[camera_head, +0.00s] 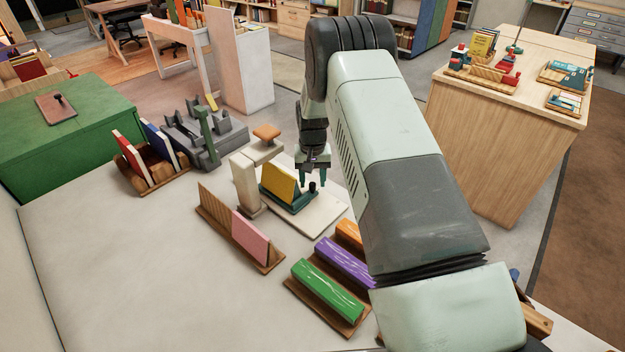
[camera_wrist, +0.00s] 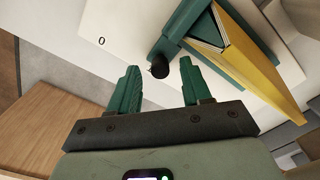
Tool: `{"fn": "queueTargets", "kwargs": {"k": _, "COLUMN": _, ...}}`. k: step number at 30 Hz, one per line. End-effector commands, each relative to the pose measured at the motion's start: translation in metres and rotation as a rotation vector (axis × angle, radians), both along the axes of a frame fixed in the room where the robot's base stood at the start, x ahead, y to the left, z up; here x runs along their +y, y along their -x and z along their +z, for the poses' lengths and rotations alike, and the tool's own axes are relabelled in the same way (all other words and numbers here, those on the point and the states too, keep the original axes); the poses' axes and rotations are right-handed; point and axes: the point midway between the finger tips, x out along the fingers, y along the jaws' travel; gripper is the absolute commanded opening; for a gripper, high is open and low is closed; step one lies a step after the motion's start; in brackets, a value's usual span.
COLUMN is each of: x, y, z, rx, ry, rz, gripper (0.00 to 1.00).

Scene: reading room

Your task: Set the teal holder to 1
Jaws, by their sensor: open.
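The teal holder (camera_head: 299,207) stands on a white board (camera_head: 322,219) and carries an upright yellow book (camera_head: 278,183). A black knob (camera_head: 312,187) rises from the holder's right end. My gripper (camera_head: 312,180) is open, with its fingertips close to the knob. In the wrist view the knob (camera_wrist: 160,68) shows between the spread fingers of my gripper (camera_wrist: 159,72), not gripped; whether it is deep enough between them I cannot tell. The holder (camera_wrist: 190,28) extends up and right there. A printed 0 (camera_wrist: 101,41) is on the white board; no 1 is visible.
A wooden rack with a pink book (camera_head: 250,237) is in front. Green (camera_head: 327,291) and purple (camera_head: 345,262) blocks lie at front right.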

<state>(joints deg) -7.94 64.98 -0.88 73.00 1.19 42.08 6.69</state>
Motion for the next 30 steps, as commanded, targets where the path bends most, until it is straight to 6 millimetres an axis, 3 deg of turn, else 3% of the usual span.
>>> {"fn": "queueTargets", "kwargs": {"k": 9, "x": 0.0, "y": -0.001, "z": 0.062, "rx": -0.006, "ry": 0.0, "rz": 0.0, "gripper": 0.48}}
{"fn": "queueTargets", "kwargs": {"k": 15, "x": 0.0, "y": -0.001, "z": 0.092, "rx": -0.003, "ry": 0.0, "rz": 0.0, "gripper": 0.48}}
{"fn": "queueTargets", "kwargs": {"k": 30, "x": 0.0, "y": 0.0, "z": 0.106, "rx": -0.005, "ry": 0.0, "rz": 0.0, "gripper": 0.48}}
